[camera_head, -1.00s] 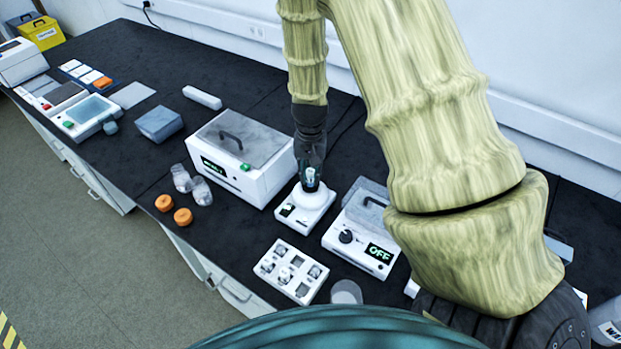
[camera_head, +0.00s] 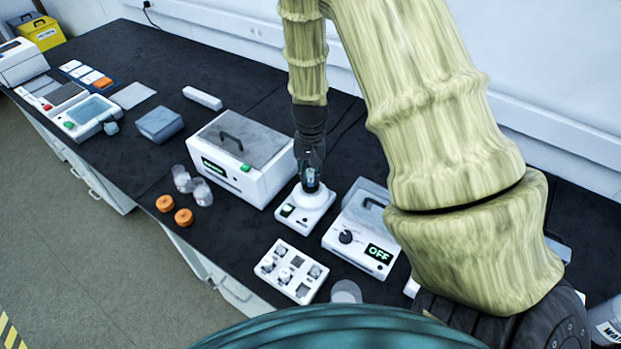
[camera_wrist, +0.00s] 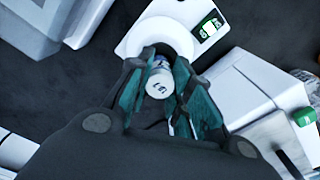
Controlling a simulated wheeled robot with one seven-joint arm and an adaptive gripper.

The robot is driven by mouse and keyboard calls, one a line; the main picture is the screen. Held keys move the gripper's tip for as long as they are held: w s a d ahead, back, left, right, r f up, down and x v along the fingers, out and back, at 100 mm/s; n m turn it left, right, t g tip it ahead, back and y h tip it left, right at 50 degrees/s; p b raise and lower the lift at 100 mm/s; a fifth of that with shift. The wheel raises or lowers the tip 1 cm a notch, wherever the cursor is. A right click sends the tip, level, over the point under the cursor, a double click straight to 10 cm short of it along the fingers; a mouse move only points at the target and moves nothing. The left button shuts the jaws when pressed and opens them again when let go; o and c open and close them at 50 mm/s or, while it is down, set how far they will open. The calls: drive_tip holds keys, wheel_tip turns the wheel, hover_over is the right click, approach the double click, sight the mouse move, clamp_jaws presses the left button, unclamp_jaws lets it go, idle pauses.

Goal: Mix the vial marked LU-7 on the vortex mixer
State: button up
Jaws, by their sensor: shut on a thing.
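The vortex mixer (camera_head: 304,210) is a small white unit with a round head and a small display, on the black bench between two larger white machines. My gripper (camera_head: 310,182) is right over the mixer head, pointing down. In the wrist view my gripper (camera_wrist: 165,92) is shut on a small white-capped vial (camera_wrist: 160,82), one teal finger on each side. The cap carries a dark mark that I cannot read for sure. The mixer (camera_wrist: 160,38) shows just beyond the vial. The vial's lower end is hidden, so I cannot tell whether it touches the head.
A white rack (camera_head: 288,272) with several vials stands in front of the mixer. A lidded white machine (camera_head: 240,155) is to the left, and a unit reading OFF (camera_head: 362,240) is to the right. Orange caps (camera_head: 183,216) and clear beakers (camera_head: 201,190) lie farther left.

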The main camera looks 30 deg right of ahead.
sight(311, 171)
drive_tip(key=o, duration=1.3)
drive_tip(key=shift+o, duration=0.2)
drive_tip(key=shift+r, duration=0.1)
drive_tip(key=shift+r+p, duration=2.6)
drive_tip(key=shift+r, duration=0.3)
drive_tip(key=shift+c, duration=0.2)
